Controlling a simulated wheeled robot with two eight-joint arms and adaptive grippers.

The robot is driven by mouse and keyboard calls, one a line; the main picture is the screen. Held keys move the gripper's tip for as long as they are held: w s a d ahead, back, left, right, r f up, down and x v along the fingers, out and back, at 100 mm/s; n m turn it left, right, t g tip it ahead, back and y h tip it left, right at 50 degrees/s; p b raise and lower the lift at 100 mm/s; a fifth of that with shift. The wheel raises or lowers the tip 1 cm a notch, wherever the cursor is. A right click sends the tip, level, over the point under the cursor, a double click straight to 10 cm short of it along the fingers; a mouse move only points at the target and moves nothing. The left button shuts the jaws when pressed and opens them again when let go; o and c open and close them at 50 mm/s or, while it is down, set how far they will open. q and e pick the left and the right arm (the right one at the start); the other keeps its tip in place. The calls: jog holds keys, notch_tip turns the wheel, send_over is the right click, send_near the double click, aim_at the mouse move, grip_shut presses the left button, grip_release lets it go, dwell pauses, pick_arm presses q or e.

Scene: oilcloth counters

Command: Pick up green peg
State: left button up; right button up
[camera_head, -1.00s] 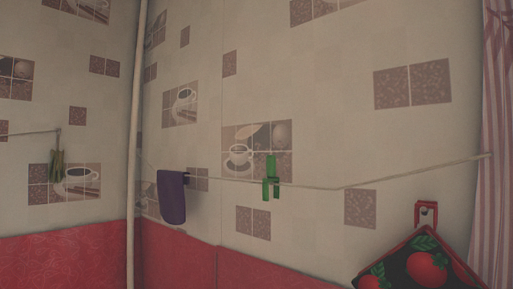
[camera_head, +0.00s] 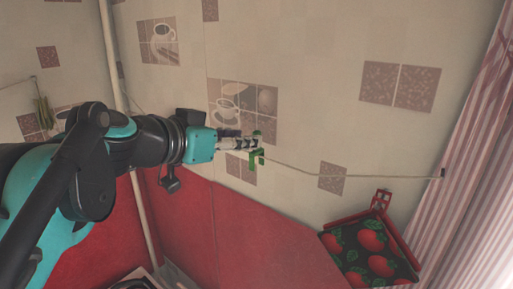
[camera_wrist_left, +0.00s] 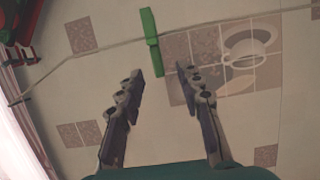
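The green peg (camera_head: 256,152) hangs on a thin line strung along the tiled wall. In the left wrist view the green peg (camera_wrist_left: 151,40) is just beyond the fingertips, in the gap's direction. My left gripper (camera_head: 250,145) reaches in from the left and its fingertips are at or very near the peg in the head view. In the left wrist view my left gripper (camera_wrist_left: 160,70) has its two fingers apart with nothing between them. My right gripper does not show.
The line (camera_head: 310,176) runs right to a hook by the striped curtain (camera_head: 470,150). A pale vertical pipe (camera_head: 125,130) stands at the wall corner, behind my left arm.

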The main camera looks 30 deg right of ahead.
aim_at(257, 150)
pick_arm(q)
jog(key=x, duration=0.3)
jog(key=p+x, duration=0.1)
jog(key=x, duration=0.1)
jog(key=shift+d+f, duration=0.2)
jog(key=shift+f, duration=0.2)
jog(key=shift+a, duration=0.1)
grip_shut()
